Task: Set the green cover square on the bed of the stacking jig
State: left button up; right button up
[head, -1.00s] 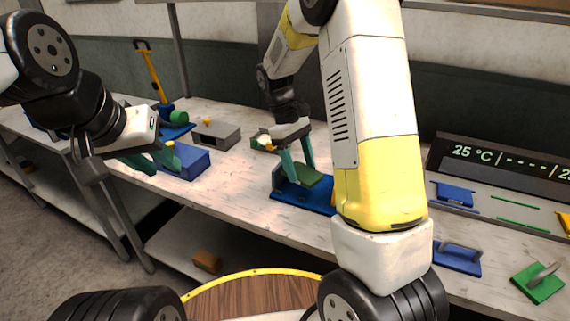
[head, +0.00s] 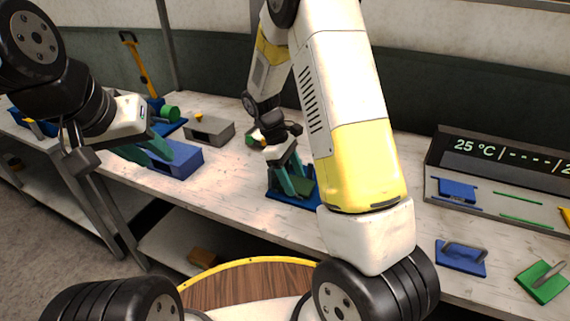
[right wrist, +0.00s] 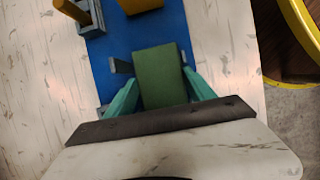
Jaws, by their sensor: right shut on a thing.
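The stacking jig (head: 283,203) has a blue bed and stands on the bench, partly hidden behind my right arm. The green cover (right wrist: 160,75) is between the teal fingers of my right gripper (right wrist: 158,88), which is shut on it, over the blue bed (right wrist: 97,50). In the head view my right gripper (head: 293,184) points down at the bed, with a little of the cover showing between its fingers. I cannot tell whether the cover touches the bed. My left gripper (head: 150,150) is empty, its fingers apart, in front of a blue box.
A blue piece with a handle (head: 461,257) and a green piece with a handle (head: 543,282) lie at the right. A display panel (head: 500,160) stands behind them.

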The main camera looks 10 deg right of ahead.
jog(key=o, duration=1.6)
jog(key=shift+f, duration=0.1)
jog(key=shift+c, duration=0.2)
jog(key=v, duration=1.1)
jog(key=s+d+r+m+t+y, duration=0.1)
jog(key=s+r+m+t+y, duration=0.2)
jog(key=s+r, duration=0.4)
jog(key=s+d+r+m+t+y, duration=0.2)
jog(key=s+r+m+t, duration=0.3)
jog(key=s, duration=0.8)
notch_tip(320, 180, up, 3)
jog(key=m+y, duration=0.1)
jog(key=m, duration=0.1)
jog(key=shift+f+m+t, duration=0.2)
jog(key=shift+m+t, duration=0.1)
jog(key=shift+t, duration=0.1)
jog(key=shift+d, duration=0.15)
